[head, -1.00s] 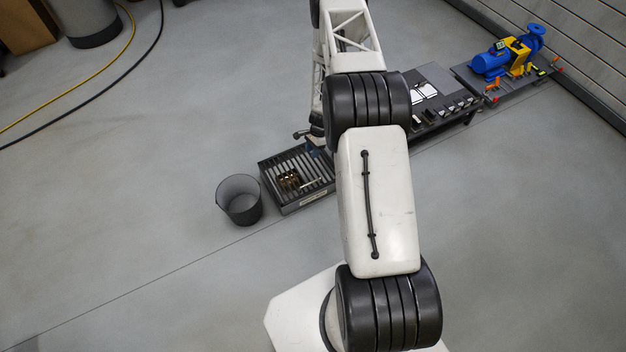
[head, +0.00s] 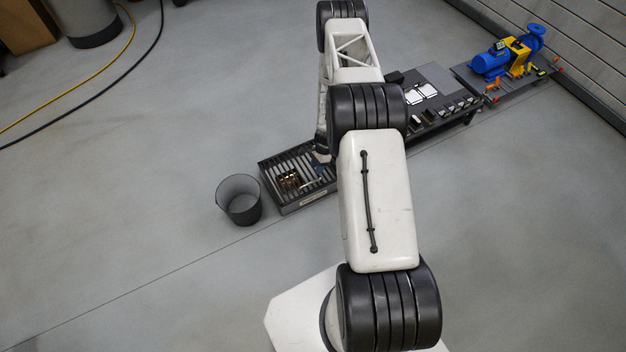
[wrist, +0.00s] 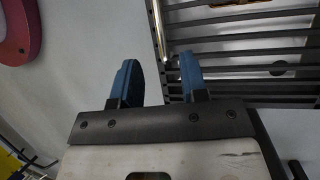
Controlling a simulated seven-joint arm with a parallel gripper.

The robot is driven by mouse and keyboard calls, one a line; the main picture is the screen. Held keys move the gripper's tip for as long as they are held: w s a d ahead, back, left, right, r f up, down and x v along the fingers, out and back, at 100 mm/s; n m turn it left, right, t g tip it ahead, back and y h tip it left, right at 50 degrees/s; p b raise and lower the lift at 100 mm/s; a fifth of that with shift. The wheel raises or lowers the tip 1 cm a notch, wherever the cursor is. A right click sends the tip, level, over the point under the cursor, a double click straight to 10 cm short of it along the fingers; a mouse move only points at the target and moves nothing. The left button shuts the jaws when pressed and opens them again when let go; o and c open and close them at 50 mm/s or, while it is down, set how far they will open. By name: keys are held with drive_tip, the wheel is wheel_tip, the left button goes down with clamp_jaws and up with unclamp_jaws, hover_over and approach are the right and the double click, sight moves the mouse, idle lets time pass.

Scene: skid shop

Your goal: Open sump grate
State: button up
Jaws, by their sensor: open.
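The slatted sump grate (head: 282,163) tops a low dark box on the floor in the head view, left of my arm. Several brass-coloured parts (head: 289,181) lie on its slats, with a pale rod beside them. The right finger overlaps the grate's edge in the picture; the left is over bare floor. Contact cannot be told. My arm partly hides the grate's right end in the head view.
A dark bucket (head: 239,200) stands just left of the box. A dark bench (head: 440,88) with white cards and small parts lies right of my arm. Beyond it is a blue and yellow pump (head: 508,57). The floor at left is clear, with hoses (head: 128,50) farther back.

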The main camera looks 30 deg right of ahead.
hover_over(313, 179)
drive_tip(key=s+a, duration=0.2)
drive_tip(key=s, duration=0.1)
drive_tip(key=shift+s+d+f, duration=0.1)
drive_tip(key=shift+f, duration=3.35)
clamp_jaws()
